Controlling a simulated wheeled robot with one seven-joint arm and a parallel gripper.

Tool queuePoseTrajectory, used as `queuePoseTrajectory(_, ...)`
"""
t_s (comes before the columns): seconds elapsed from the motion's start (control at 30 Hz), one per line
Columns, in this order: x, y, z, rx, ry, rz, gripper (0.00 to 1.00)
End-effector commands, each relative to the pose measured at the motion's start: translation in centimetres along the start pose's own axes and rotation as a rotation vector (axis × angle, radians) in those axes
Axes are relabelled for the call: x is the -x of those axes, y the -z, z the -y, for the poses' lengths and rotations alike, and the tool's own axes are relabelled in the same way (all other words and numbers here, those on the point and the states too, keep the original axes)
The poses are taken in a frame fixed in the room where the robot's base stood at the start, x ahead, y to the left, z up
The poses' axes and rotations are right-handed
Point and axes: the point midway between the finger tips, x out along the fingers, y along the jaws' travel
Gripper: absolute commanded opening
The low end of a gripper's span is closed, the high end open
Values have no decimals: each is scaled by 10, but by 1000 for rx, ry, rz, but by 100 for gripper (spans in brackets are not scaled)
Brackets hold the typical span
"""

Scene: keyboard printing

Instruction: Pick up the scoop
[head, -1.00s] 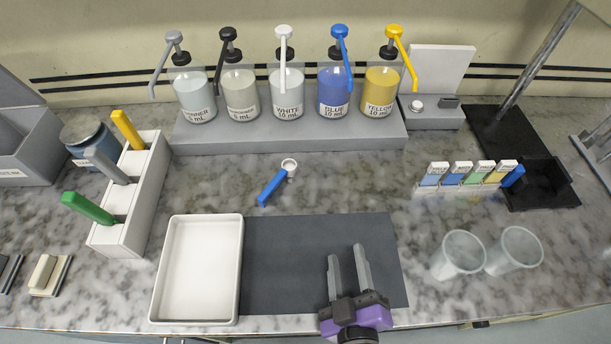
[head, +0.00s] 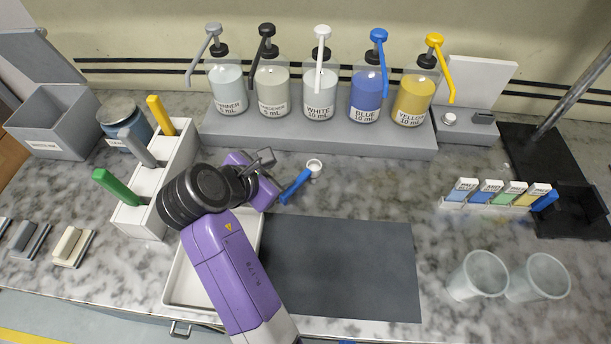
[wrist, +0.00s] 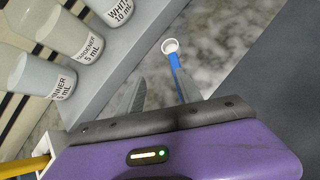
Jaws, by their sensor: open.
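The scoop (head: 297,184) has a blue handle and a round white bowl. It lies on the marble counter between the bottle stand and the dark mat. It also shows in the wrist view (wrist: 176,66), its bowl farther off and its handle running down toward the right finger. My gripper (head: 267,158) is open and just left of the scoop in the head view. In the wrist view my gripper (wrist: 160,92) has its two fingers apart, with the handle close by the right finger, which hides its lower end. I cannot tell whether they touch.
Pump bottles stand on a grey stand (head: 330,140) behind the scoop. A white tray (head: 180,285) lies partly under my arm, beside the dark mat (head: 350,265). A white holder (head: 180,165) with coloured handles stands left. Two clear cups (head: 478,275) stand at right.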

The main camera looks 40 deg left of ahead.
Motion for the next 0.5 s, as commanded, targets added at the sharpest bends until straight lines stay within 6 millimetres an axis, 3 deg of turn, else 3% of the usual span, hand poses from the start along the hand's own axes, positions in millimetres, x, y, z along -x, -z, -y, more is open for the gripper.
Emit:
queuePoseTrajectory(0.2,-3,4,24,178,119,-23,42)
queuePoseTrajectory(0.5,-31,5,28,191,128,-27,42)
